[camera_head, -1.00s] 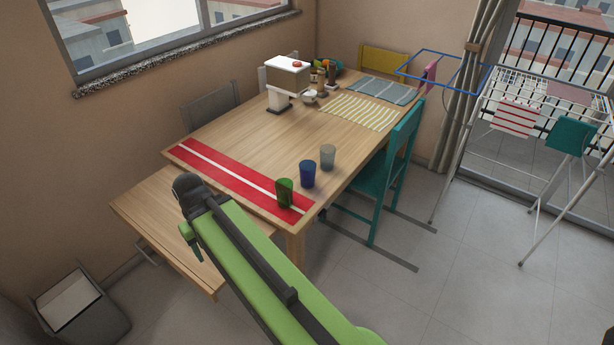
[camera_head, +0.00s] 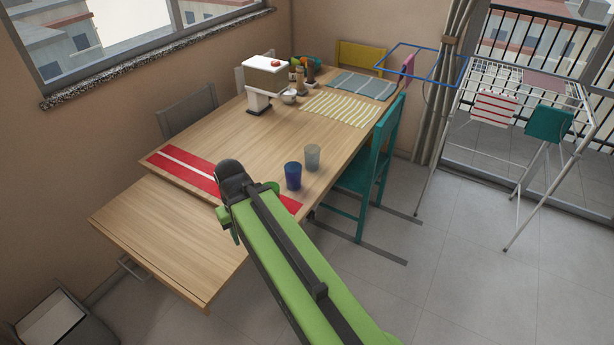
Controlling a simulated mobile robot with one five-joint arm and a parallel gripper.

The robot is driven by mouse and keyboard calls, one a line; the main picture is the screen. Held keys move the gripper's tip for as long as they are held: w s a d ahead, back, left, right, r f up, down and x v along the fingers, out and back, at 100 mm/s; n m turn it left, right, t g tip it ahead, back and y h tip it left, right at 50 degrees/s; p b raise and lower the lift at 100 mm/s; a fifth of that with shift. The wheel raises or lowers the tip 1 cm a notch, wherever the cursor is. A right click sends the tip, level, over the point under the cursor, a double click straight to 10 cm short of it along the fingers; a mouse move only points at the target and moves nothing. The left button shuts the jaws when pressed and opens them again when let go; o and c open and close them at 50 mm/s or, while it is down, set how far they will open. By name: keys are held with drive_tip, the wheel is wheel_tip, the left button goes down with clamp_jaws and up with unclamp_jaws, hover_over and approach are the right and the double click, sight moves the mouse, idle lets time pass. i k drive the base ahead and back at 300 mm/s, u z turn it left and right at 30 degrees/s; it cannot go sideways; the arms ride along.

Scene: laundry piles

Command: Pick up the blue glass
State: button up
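The blue glass (camera_head: 293,177) stands upright on the wooden table (camera_head: 235,130), near its front right edge. A grey glass (camera_head: 312,157) stands just behind it to the right. What looks like the green glass (camera_head: 272,187) shows only in part beside my arm, which hides the rest. The end of my arm with my gripper (camera_head: 228,200) is left of the blue glass in the picture, over the red and white runner, and apart from the blue glass. The fingers cannot be made out clearly, so their opening cannot be told.
A red and white runner (camera_head: 180,168) lies across the near end of the table. A teal chair (camera_head: 379,165) is close on the right. A drying rack (camera_head: 530,85) stands farther right. The floor at lower right is clear.

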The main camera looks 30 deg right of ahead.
sight(293, 170)
drive_tip(key=u, duration=0.1)
drive_tip(key=i, duration=0.7)
drive_tip(key=u, duration=0.8)
